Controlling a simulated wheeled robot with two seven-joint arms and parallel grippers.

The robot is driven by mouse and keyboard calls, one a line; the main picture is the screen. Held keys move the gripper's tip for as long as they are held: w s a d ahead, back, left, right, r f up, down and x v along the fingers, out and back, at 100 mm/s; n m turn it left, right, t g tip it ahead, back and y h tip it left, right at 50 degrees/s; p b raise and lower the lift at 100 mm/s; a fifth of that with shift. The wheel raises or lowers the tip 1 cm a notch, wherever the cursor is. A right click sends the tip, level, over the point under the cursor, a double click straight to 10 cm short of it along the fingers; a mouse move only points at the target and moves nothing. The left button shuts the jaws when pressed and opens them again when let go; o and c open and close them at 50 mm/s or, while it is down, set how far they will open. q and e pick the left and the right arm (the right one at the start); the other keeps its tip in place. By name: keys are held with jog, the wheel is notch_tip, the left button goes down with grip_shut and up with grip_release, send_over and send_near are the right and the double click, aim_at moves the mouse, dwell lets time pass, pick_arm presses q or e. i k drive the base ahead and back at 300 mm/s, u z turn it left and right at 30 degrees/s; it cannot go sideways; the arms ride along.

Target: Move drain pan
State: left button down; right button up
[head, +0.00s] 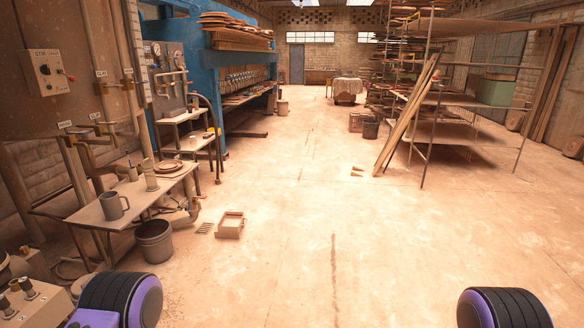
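A shallow, open, beige rectangular pan (230,225) lies on the floor left of the middle, right of the bucket. It is the only thing in view that looks like a drain pan, though I cannot be sure that it is the one. A small slatted grate lies on the floor just left of it. Nothing touches the pan from above. Neither of my grippers shows in the head view; only rounded black and purple parts of my own body show at the bottom left and bottom right.
A work table (88,215) with a grey mug (113,207) stands at the left, with a grey bucket (154,241) at its foot. Pipes and a blue press (181,77) stand behind. A metal rack (455,133) with leaning planks (404,118) stands at the right. The middle floor is clear.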

aim_at(229, 225)
jog(key=u, duration=0.15)
jog(key=i, duration=2.6)
jog(key=u, duration=0.3)
jog(key=i, duration=1.95)
jog(key=u, duration=0.05)
